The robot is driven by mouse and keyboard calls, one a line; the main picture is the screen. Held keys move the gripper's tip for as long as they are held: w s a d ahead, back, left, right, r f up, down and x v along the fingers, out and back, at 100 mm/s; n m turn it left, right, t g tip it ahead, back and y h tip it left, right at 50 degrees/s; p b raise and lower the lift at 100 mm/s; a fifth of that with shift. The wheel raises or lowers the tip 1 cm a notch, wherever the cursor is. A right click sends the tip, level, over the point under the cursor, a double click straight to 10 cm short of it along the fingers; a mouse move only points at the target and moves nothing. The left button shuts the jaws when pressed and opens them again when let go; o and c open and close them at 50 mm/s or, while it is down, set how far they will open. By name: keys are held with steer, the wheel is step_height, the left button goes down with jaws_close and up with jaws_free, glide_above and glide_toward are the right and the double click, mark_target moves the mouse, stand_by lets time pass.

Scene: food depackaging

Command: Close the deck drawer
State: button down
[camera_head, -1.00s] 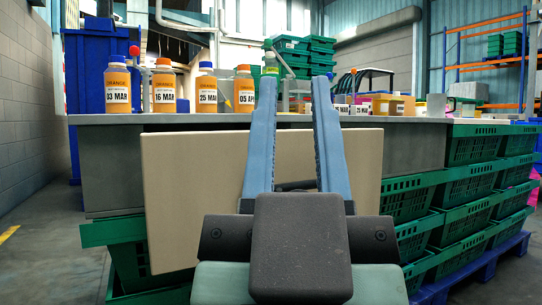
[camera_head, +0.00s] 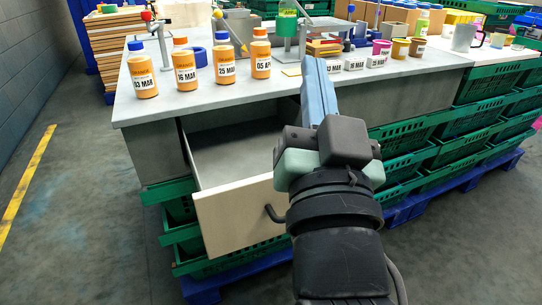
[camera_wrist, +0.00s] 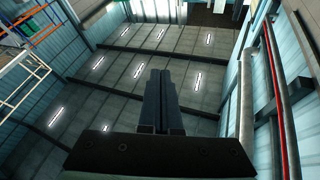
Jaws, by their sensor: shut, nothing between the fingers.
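The deck drawer (camera_head: 238,220) stands pulled out below the grey worktop (camera_head: 150,108). Its cream front faces me, and its grey inside (camera_head: 230,155) shows and looks empty. A dark handle (camera_head: 272,213) sits on the right part of the drawer front, partly beside my wrist. My gripper (camera_head: 314,62) is shut and empty, with its blue fingers pointing up, to the right of the drawer and in front of the worktop edge. In the wrist view my gripper (camera_wrist: 160,75) points at the ceiling, with no drawer in sight. My arm hides the right end of the drawer front.
Orange juice bottles (camera_head: 185,68) stand along the left of the worktop. Small date blocks (camera_head: 355,63) and jars (camera_head: 400,47) stand at the right. Green crates (camera_head: 485,115) on a blue pallet (camera_head: 430,200) hold up the deck. The floor at left is clear.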

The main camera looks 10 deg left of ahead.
step_height(320, 180, down, 8)
steer(key=w+m+g+y+p, duration=0.1)
steer(key=w+m+g+p, duration=0.15)
steer(key=g+p, duration=0.2)
steer(key=m+g+y+p, duration=0.45)
steer(key=m+p, duration=0.35)
steer(key=p, duration=0.3)
glide_toward(251, 221)
steer(key=shift+g+h, duration=0.35)
steer(key=shift+g, duration=0.05)
steer(key=x, duration=0.4)
steer(key=r+x, duration=0.1)
steer(key=x, duration=0.1)
steer(key=shift+a+b, duration=0.1)
steer(key=shift+b, duration=0.2)
steer(key=shift+w+a, duration=0.15)
steer(key=shift+w, duration=0.1)
